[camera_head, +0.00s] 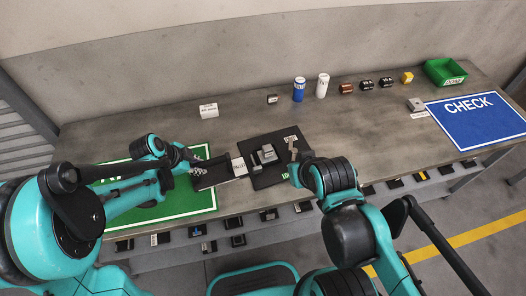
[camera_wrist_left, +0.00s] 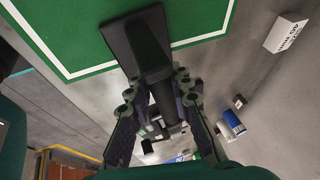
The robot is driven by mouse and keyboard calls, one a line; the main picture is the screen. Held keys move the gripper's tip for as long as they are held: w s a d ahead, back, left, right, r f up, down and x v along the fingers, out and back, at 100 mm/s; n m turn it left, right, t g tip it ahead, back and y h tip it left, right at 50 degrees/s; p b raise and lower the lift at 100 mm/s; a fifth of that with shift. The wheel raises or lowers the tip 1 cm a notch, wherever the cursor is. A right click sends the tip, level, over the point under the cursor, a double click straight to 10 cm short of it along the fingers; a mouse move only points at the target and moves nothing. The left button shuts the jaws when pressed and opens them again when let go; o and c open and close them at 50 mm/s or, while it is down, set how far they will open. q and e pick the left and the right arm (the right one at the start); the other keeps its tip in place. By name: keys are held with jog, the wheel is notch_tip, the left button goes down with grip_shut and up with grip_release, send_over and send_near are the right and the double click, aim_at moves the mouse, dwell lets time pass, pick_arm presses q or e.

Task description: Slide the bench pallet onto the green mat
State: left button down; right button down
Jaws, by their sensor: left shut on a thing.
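The bench pallet (camera_head: 262,178) is a dark plate in the middle of the bench in the head view, with grey parts on it and a white label at its left side. A dark flat piece (camera_head: 213,179) on its left side reaches over the right edge of the green mat (camera_head: 200,206). My left gripper (camera_head: 196,169) is shut on a dark raised bar there; the left wrist view shows the bar (camera_wrist_left: 150,62) between the fingers, above the mat (camera_wrist_left: 75,35). My right gripper (camera_head: 294,160) is at the pallet's right side; its fingers are too small to read.
A blue CHECK mat (camera_head: 478,122) and a green bin (camera_head: 443,72) are at the right. A blue can (camera_head: 299,90), a white can (camera_head: 322,85) and several small parts line the back. Small dark items lie below the bench front.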

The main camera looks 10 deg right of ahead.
pick_arm(q)
jog(key=shift+s+a+f, duration=0.1)
jog(key=shift+a, duration=1.85)
jog(key=shift+s+a+f, duration=0.1)
jog(key=shift+a, duration=1.85)
jog(key=c, duration=1.6)
grip_release()
jog(key=shift+w, duration=0.1)
jog(key=o, duration=0.3)
jog(key=shift+w+a, duration=0.1)
jog(key=shift+a, duration=0.05)
jog(key=shift+r, duration=0.2)
jog(key=v, duration=1.1)
jog(key=shift+a+r, duration=0.1)
jog(key=shift+r, duration=0.2)
